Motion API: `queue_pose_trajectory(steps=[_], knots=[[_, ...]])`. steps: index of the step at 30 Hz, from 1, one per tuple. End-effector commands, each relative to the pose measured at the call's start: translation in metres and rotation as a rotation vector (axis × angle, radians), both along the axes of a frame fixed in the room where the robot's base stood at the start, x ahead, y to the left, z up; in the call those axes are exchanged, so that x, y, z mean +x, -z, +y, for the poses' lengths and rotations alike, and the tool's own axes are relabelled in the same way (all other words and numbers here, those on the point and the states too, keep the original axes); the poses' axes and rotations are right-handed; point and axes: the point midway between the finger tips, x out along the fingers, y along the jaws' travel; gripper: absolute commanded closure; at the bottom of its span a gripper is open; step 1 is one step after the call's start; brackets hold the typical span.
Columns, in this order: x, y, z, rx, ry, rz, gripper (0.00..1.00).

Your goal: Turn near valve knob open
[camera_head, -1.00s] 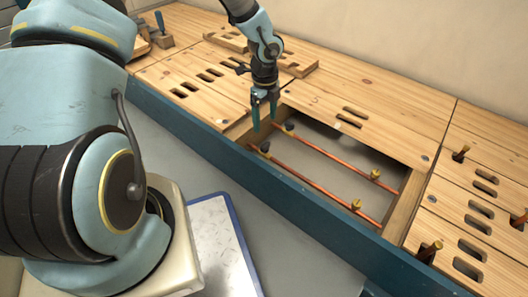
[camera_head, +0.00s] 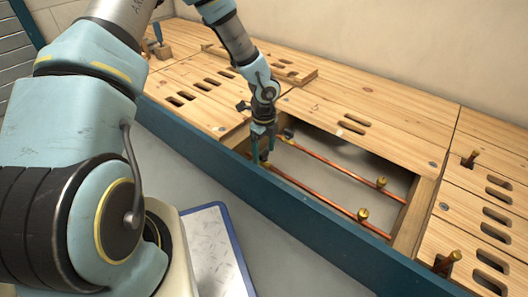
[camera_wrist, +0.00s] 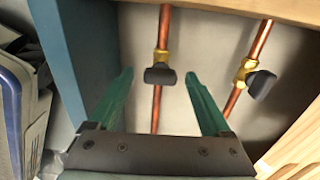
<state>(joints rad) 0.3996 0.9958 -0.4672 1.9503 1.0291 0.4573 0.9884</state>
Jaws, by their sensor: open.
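My gripper (camera_head: 262,156) is open and points down into the opening at the left end of the pipe bay. In the wrist view its green fingertips (camera_wrist: 160,76) lie on either side of the near valve knob (camera_wrist: 158,77), apart from it as far as I can tell. This dark knob sits on a brass valve body (camera_wrist: 162,57) on the near copper pipe (camera_wrist: 156,108), its long side across the pipe. In the head view my gripper hides most of that valve. The far valve knob (camera_wrist: 262,85) is dark, on a second copper pipe, right of my right finger.
A blue front beam (camera_head: 200,150) runs close beside the gripper; it also shows at left in the wrist view (camera_wrist: 72,50). Wooden panels (camera_head: 350,105) surround the opening. Brass fittings (camera_head: 363,214) stand toward the pipes' right ends. A wooden crosspiece (camera_head: 414,215) bounds the right side.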

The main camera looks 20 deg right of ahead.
Motion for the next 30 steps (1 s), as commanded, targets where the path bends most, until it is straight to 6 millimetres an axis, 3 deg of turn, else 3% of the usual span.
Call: queue_pose_trajectory(steps=[4,25,30], knots=[[0.0000,-0.0004,0.0000,0.000,0.000,0.000,0.20],[-0.0002,-0.0004,0.0005,0.001,0.000,0.000,0.98],[-0.0003,-0.0006,0.0006,0.002,-0.003,0.001,1.00]])
